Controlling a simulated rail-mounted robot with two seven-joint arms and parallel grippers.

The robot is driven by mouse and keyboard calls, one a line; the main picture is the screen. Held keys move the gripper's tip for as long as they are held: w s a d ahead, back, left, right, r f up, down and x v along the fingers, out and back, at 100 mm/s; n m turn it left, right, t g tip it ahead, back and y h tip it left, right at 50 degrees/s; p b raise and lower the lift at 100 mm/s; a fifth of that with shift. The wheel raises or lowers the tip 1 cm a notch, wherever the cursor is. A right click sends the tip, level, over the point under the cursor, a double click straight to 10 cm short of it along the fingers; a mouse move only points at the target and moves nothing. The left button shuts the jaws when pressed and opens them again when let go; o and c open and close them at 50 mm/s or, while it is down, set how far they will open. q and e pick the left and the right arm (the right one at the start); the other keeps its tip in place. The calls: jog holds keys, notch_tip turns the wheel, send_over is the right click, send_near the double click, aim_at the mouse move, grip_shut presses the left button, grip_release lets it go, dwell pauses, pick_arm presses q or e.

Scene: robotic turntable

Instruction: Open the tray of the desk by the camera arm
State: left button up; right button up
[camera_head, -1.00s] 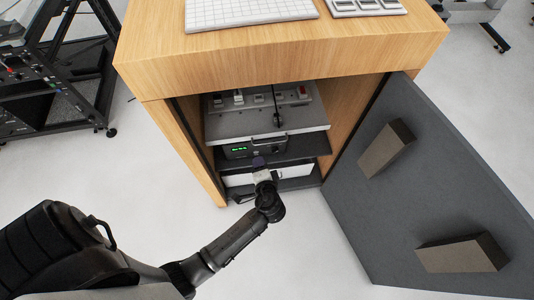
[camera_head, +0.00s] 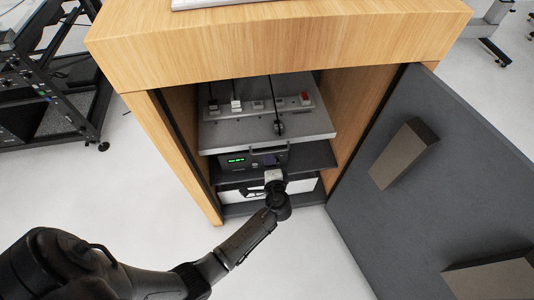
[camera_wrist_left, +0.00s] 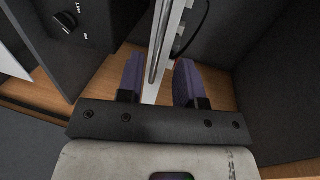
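The wooden desk (camera_head: 270,45) stands with its lower cabinet open. Inside, the grey tray (camera_head: 235,132) is the upper level and carries a power strip with switches. A small handle (camera_head: 284,147) is on its front edge. My left gripper (camera_head: 270,160) is at the cabinet front, just below the tray's front edge. In the left wrist view, the two purple fingers (camera_wrist_left: 160,82) are apart. A pale upright strip with a thin bar (camera_wrist_left: 160,50), apparently the tray edge and handle, shows between them; I cannot tell whether they touch it. My right gripper is not in view.
A black device with a green display (camera_head: 238,161) sits on a shelf under the tray. A white box (camera_head: 301,187) is lower down. The grey door (camera_head: 400,220) stands open at the right, with two brown blocks on it. A black rack (camera_head: 55,90) is at the left.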

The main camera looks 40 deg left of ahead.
aim_at(267, 152)
pick_arm(q)
jog(key=shift+b+x, duration=0.8)
jog(key=shift+x, duration=2.3)
jog(key=shift+c, duration=0.3)
grip_shut()
